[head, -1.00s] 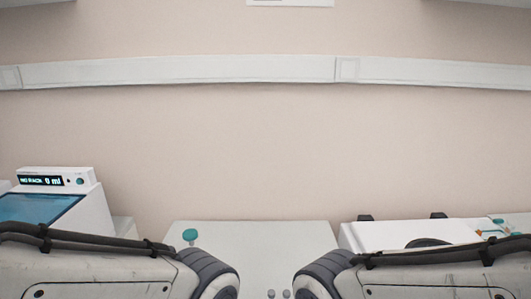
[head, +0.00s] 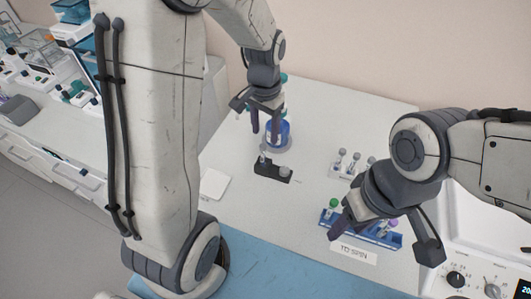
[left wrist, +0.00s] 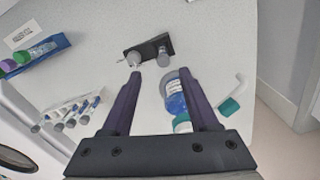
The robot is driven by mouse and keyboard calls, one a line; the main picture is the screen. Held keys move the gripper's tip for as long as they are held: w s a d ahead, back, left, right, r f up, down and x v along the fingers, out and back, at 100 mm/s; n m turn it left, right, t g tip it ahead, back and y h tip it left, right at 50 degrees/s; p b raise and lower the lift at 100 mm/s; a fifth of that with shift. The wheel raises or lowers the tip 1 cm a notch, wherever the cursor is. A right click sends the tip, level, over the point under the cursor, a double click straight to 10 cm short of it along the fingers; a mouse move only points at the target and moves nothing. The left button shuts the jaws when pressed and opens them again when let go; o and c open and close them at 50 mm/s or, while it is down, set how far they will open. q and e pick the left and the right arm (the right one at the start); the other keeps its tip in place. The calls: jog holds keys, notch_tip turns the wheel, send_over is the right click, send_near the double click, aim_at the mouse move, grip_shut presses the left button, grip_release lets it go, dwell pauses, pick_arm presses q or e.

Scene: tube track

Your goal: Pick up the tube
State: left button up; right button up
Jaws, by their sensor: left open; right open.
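Several tubes show, and I cannot tell which is the task's. A green-capped tube (head: 333,204) and a purple-capped tube (head: 393,224) are in a blue rack (head: 370,238) labelled TO-SPIN; they also show at the left of the left wrist view. Grey-capped tubes (head: 343,154) stand in a pale rack behind it. A black holder (head: 272,170) has a small grey-topped piece and a thin upright piece. My left gripper (head: 265,137) is open and empty, above the table near this holder (left wrist: 150,48). My right gripper (head: 383,245) is open over the blue rack, partly hiding it.
A bottle of blue liquid (head: 278,133) stands beside my left gripper and lies close to its right finger in the left wrist view (left wrist: 174,96). A white flat piece (head: 214,184) lies at the table's left. A machine (head: 475,275) stands at the right. Table between holder and racks is clear.

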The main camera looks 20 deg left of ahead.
aim_at(263, 154)
pick_arm(q)
notch_tip(263, 154, down, 5)
jog(key=shift+a+f+p, duration=0.1)
jog(key=shift+a+p, duration=0.05)
jog(key=shift+p, duration=0.15)
notch_tip(263, 154, down, 4)
jog(key=shift+a+r+p, duration=0.1)
jog(key=shift+a+p, duration=0.05)
jog(key=shift+p, duration=0.6)
jog(key=shift+f, duration=0.75)
grip_shut()
